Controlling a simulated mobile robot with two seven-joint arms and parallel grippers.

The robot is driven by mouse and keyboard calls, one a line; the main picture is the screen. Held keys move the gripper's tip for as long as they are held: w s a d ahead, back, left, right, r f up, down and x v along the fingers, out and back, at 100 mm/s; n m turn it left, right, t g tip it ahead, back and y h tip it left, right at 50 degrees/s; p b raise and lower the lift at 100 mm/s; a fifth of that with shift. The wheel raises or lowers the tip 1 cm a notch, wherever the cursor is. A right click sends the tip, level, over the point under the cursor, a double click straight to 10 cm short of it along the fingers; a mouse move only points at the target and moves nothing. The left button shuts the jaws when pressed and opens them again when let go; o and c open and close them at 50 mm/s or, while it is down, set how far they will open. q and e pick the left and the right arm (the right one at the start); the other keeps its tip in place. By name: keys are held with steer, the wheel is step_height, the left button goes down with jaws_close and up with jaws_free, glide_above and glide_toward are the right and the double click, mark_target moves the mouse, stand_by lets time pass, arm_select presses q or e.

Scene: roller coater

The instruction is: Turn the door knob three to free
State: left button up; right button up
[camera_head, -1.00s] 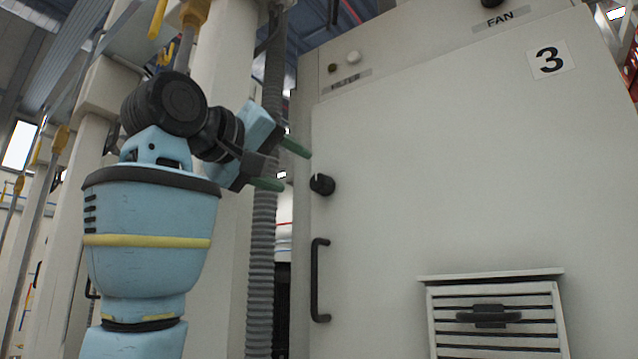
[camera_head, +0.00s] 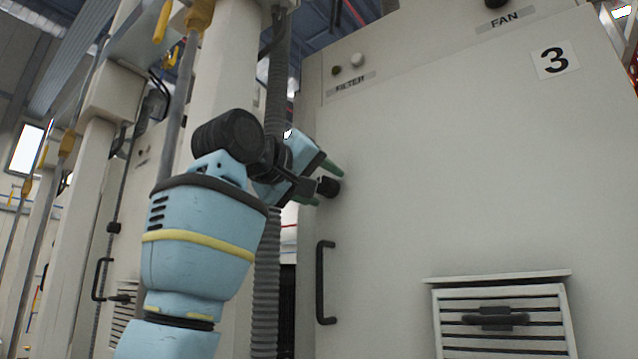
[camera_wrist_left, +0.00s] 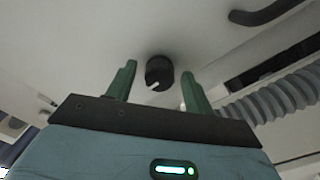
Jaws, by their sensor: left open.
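The black round door knob (camera_head: 328,187) sits on the left side of the grey cabinet door marked 3 (camera_head: 450,180). In the left wrist view the knob (camera_wrist_left: 159,72) shows a white pointer mark and lies between my green fingertips. My left gripper (camera_head: 320,184) is open, one finger on each side of the knob, with gaps between the fingers and the knob in the wrist view (camera_wrist_left: 157,85). How deep the fingers reach around the knob is hard to tell. My right gripper is not in view.
A black door handle (camera_head: 324,283) is below the knob. A louvered vent box (camera_head: 500,320) sticks out at the lower right. A grey corrugated hose (camera_head: 266,290) runs vertically left of the cabinet. The door's middle is clear.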

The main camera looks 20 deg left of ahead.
arm_select(q)
steer(key=shift+c, duration=0.3)
steer(key=c, duration=0.9)
steer(key=shift+m, duration=0.3)
steer(key=m, duration=0.3)
steer(key=shift+s+m, duration=0.1)
steer(key=shift+m, duration=0.2)
steer(key=m, duration=0.4)
steer(key=shift+m, duration=0.3)
steer(key=m, duration=0.4)
steer(key=shift+m, duration=2.6)
